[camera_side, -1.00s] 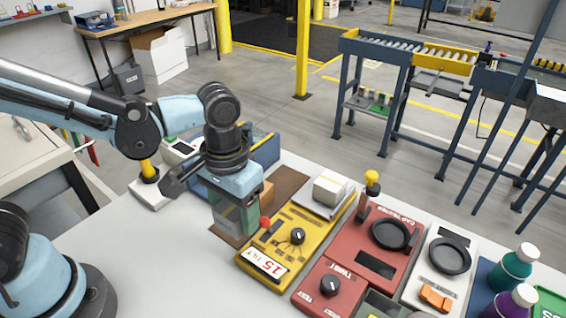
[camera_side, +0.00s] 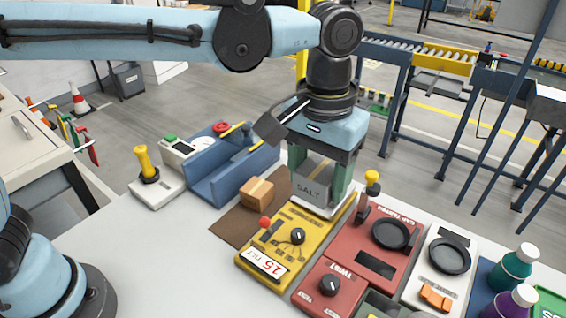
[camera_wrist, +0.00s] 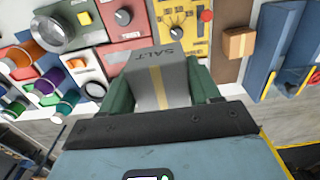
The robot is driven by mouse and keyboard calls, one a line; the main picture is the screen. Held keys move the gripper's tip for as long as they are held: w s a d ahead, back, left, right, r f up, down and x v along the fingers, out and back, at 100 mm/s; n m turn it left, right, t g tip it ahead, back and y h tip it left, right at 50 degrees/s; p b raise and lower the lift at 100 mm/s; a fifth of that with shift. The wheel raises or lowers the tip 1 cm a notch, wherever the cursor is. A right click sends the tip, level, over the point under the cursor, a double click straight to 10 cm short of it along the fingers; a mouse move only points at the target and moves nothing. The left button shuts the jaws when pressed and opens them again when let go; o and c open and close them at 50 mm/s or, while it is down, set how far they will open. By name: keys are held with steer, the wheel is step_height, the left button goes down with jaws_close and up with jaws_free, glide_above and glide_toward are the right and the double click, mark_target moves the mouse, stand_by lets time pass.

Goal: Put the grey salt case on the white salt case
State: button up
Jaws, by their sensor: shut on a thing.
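The grey salt case (camera_side: 309,188), with a SALT label and a tan stripe, is upright between the green fingers of my gripper (camera_side: 315,190). My gripper is shut on it. In the wrist view the case (camera_wrist: 160,78) sits between both fingers (camera_wrist: 163,88). The white salt case is hidden behind the grey case and fingers. I cannot tell whether the two cases touch.
A yellow panel (camera_side: 283,243) with a knob and red ball stands in front. A red cap tester (camera_side: 378,268) with a yellow-topped lever (camera_side: 372,178) is close on the right. A cardboard box (camera_side: 257,192) on a brown mat (camera_side: 228,228) and a blue fixture (camera_side: 232,180) are left.

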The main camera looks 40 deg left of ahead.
steer(key=w+d+r, duration=0.1)
steer(key=w+d, duration=0.2)
steer(key=w, duration=0.1)
steer(key=w+a+f, duration=0.2)
steer(key=w, duration=0.1)
steer(key=w+a+f, duration=0.2)
steer(key=w, duration=0.1)
steer(key=w+a+f, duration=0.2)
steer(key=w, duration=0.1)
steer(key=shift+w+a+f, duration=0.1)
steer(key=shift+a+f, duration=0.05)
steer(key=shift+a, duration=0.2)
steer(key=shift+f, duration=2.05)
steer(key=shift+f, duration=0.1)
steer(key=o, duration=1.1)
